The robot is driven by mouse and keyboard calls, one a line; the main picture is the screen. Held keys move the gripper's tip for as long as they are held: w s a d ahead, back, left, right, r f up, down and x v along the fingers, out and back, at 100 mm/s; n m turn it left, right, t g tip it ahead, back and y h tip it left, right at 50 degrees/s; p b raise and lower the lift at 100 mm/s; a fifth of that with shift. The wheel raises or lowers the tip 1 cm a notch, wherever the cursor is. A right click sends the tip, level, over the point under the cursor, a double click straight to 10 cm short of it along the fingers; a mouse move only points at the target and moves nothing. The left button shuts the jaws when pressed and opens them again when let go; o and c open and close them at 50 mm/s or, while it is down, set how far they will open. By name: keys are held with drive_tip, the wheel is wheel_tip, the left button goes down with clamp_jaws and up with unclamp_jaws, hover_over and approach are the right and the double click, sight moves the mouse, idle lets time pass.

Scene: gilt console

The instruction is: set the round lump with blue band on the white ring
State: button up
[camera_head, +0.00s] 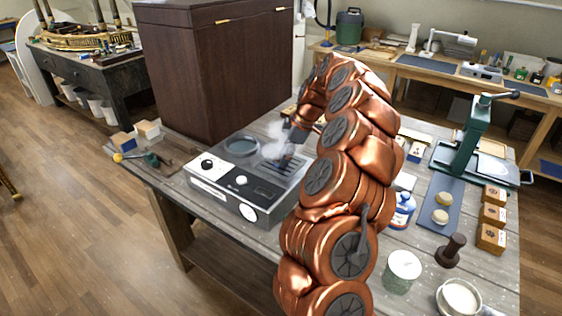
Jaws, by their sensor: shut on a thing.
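My gripper (291,137) shows only in part as a small dark shape past my copper arm, low over the right side of a silver box. It is shut on a pale, glassy, blurred thing (278,150). I cannot make out a blue band on it, and cannot tell if it touches the box. I cannot tell which thing is the white ring. My arm hides the middle of the table.
A tall dark wooden cabinet (225,75) stands behind the box. Right of my arm are a blue-white jar (403,210), two tan round pieces (443,199), a green press (470,140), wooden blocks (493,215), a pale cup (402,270) and a bowl (460,298).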

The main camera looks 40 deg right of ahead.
drive_tip(key=c, duration=0.5)
